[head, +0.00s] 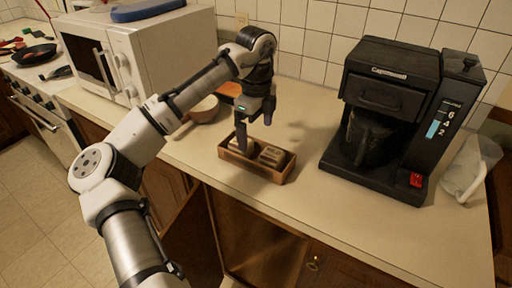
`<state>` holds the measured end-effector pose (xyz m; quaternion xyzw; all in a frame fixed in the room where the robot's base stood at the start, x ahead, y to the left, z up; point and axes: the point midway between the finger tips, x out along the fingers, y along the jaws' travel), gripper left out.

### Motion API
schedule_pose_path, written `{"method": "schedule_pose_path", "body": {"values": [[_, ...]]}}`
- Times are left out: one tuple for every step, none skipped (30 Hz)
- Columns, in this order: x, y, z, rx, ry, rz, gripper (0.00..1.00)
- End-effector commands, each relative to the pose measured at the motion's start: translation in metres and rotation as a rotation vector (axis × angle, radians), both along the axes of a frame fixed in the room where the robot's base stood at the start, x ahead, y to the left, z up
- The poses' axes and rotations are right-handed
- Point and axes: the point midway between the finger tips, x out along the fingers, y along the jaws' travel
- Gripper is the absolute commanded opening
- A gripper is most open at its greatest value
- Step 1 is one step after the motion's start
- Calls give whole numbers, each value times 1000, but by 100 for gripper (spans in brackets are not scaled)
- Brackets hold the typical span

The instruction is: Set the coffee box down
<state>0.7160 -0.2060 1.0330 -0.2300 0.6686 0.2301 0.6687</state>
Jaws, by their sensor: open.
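My gripper (255,138) points down over a small open wooden box (277,178) on the counter. Its fingers are apart, one reaching toward the left end of the box and the other above it. Two light-coloured blocks or packets (270,156) lie in the box; I cannot tell whether one of them is the coffee box. Nothing shows held between the fingers. The near finger hides part of the box's left inside.
A black coffee maker (385,110) stands right of the wooden box, with a clear plastic jug (470,165) beyond it. A white microwave (145,50) and a bowl (203,108) are to the left. The counter's front edge (330,240) is close, with bare counter before the coffee maker.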

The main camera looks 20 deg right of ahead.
Motion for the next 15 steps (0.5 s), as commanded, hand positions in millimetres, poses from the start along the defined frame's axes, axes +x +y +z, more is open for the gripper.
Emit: {"method": "schedule_pose_path", "body": {"values": [[0,-1,8,-2,-2,0,99],[0,-1,13,-1,-1,0,99],[0,-1,20,-2,-1,-1,99],[0,-1,24,0,-1,-1,99],[0,0,27,1,-1,0,99],[0,0,31,0,-1,1,99],[0,0,34,0,-1,1,99],[0,0,36,0,-1,1,99],[0,0,38,0,-1,0,99],[0,0,38,1,-1,0,99],[0,0,39,1,-1,0,99],[0,0,40,1,-1,0,99],[0,0,40,1,1,0,99],[0,0,40,1,1,0,99],[0,0,40,1,1,0,99]]}}
